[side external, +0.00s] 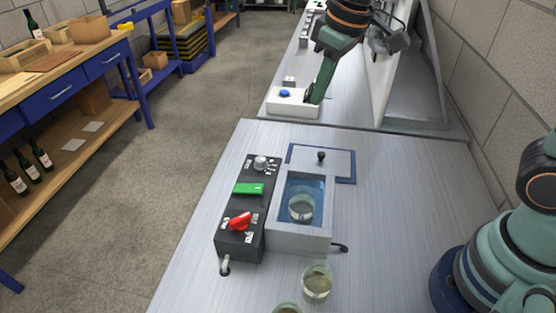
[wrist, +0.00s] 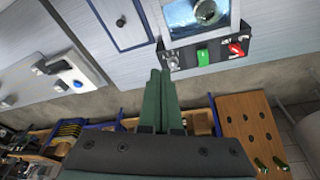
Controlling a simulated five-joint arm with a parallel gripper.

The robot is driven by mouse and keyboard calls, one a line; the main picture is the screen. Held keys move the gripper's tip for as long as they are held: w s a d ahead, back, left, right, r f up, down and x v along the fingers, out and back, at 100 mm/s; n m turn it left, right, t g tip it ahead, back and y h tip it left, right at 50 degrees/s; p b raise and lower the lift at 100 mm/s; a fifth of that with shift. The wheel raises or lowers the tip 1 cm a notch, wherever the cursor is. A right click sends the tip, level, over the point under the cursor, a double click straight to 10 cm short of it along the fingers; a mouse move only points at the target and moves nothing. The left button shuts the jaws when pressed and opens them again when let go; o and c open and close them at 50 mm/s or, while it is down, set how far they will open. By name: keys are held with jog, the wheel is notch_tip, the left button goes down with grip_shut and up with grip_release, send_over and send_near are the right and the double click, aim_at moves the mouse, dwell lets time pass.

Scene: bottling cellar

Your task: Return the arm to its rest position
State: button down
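My gripper (wrist: 161,74) shows in the wrist view with its two green fingers side by side, nearly touching, and nothing between them. It is above the bench, and the control box and bath lie beyond its tips in the picture.
A water bath (side external: 298,240) holds a glass jar (side external: 301,208). Its lid (side external: 335,162) lies behind it. The black control box (side external: 238,213) is to its left. Another jar (side external: 317,284) stands in front.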

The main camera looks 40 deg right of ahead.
jog(key=s+d+m+t, duration=0.2)
jog(key=s+d+m, duration=0.2)
jog(key=s+d, duration=0.5)
jog(key=shift+s+d+t+h, duration=0.2)
jog(key=shift+t+h, duration=0.1)
jog(key=shift+h, duration=0.1)
